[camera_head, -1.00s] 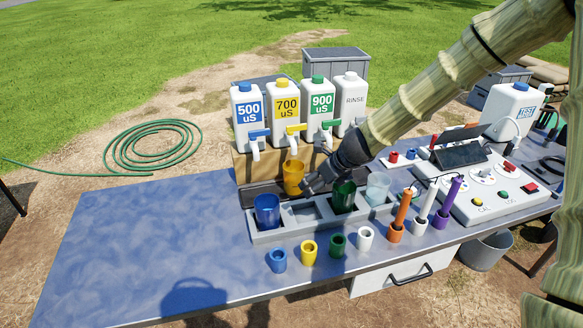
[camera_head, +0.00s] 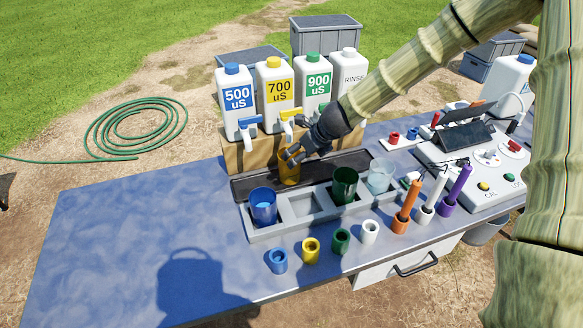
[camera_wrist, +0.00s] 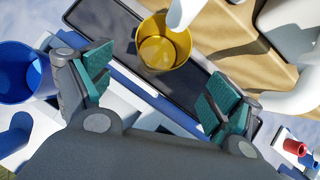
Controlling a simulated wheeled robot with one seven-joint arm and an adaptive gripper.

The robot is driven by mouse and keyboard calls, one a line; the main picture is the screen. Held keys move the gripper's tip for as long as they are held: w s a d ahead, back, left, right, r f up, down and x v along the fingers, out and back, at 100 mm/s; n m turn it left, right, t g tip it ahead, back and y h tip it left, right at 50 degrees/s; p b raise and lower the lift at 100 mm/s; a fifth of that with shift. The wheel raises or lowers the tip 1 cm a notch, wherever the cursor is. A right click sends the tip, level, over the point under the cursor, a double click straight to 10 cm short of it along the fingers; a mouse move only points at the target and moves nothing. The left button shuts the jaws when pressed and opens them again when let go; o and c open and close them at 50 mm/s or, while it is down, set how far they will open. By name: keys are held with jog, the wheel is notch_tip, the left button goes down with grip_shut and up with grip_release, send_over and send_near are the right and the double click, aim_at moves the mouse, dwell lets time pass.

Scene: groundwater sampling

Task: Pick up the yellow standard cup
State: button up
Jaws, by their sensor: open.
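The yellow standard cup (camera_head: 289,173) stands on the dark tray below the yellow-handled spout of the 700 uS bottle. In the wrist view the cup (camera_wrist: 164,44) is empty-looking and lies ahead of the fingers, near the middle. My gripper (camera_head: 292,156) is at the cup's right side in the head view and partly covers it. In the wrist view my gripper (camera_wrist: 157,88) is open, with teal pads on both sides and nothing between them. The cup is just beyond the fingertips; I cannot tell whether they touch it.
The 700 uS bottle (camera_head: 277,92) and its spout (camera_wrist: 184,12) overhang the cup. A holder (camera_head: 262,234) in front carries blue (camera_head: 263,207), green (camera_head: 344,184) and clear (camera_head: 380,176) cups, with one slot empty. The table's left side is clear.

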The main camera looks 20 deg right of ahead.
aim_at(297, 154)
jog(key=w+f, duration=0.3)
jog(key=shift+w+a+f, duration=0.25)
jog(key=shift+w+a, duration=0.05)
jog(key=shift+w, duration=0.05)
jog(key=shift+s+a+f+p, duration=0.1)
jog(key=shift+s+p, duration=0.15)
jog(key=shift+s, duration=0.1)
jog(key=shift+s+a+f+p, duration=0.1)
jog(key=shift+s+p, duration=0.15)
jog(key=shift+s, duration=0.1)
jog(key=x, duration=0.4)
jog(key=shift+w+p, duration=0.2)
jog(key=shift+p, duration=0.2)
jog(key=shift+s+r, duration=0.15)
jog(key=shift+s, duration=0.05)
jog(key=shift+w+a, duration=0.1)
jog(key=shift+w, duration=0.1)
jog(key=c, duration=1.3)
jog(key=shift+s, duration=0.1)
